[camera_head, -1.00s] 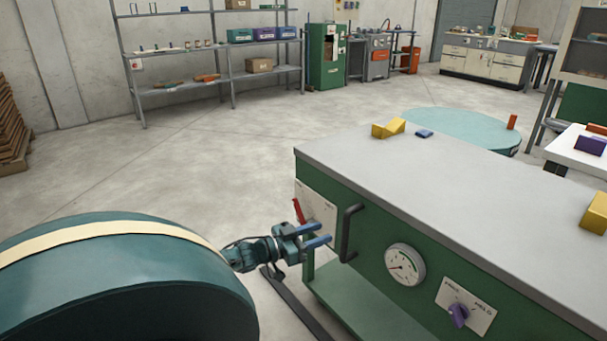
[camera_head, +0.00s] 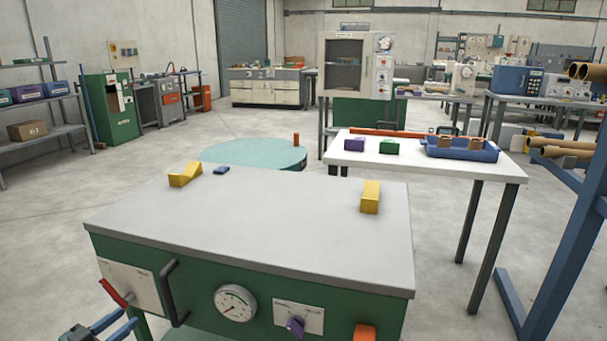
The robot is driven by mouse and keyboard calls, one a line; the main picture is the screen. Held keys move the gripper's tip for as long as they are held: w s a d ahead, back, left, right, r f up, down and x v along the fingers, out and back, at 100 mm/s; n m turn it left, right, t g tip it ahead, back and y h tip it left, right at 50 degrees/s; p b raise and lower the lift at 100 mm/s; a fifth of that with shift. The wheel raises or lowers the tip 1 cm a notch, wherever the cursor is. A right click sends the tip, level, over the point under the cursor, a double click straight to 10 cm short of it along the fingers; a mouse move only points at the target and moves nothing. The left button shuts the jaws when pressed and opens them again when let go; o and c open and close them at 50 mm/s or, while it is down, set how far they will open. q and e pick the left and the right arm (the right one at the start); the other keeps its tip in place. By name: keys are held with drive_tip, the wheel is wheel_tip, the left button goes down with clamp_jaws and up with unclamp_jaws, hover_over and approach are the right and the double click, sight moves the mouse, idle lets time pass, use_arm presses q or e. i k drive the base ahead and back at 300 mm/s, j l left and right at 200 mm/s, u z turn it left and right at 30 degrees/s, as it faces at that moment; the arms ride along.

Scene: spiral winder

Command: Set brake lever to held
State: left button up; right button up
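The brake lever appears to be the purple knob (camera_head: 296,325) on a white plate on the front of the green cabinet (camera_head: 195,276). The plate's lettering is small; in the earlier frame its right-hand word looks like HELD. The knob points downward, slightly toward the viewer. My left gripper (camera_head: 127,320) is at the lower left edge, its two blue fingers apart and empty. It is left of the purple knob, near a red lever, and touches neither as far as I can see. My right gripper is not in view.
A red lever (camera_head: 114,292), a black handle (camera_head: 172,293), a round gauge (camera_head: 235,303) and an orange part (camera_head: 364,332) are on the cabinet front. Yellow blocks (camera_head: 370,197) rest on its grey top. A white table (camera_head: 440,163) stands behind to the right. Open floor lies left.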

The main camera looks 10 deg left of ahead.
sight(107, 286)
drive_tip(key=k+j, duration=0.15)
drive_tip(key=k, duration=0.35)
drive_tip(key=k+j, duration=0.2)
drive_tip(key=k, duration=0.25)
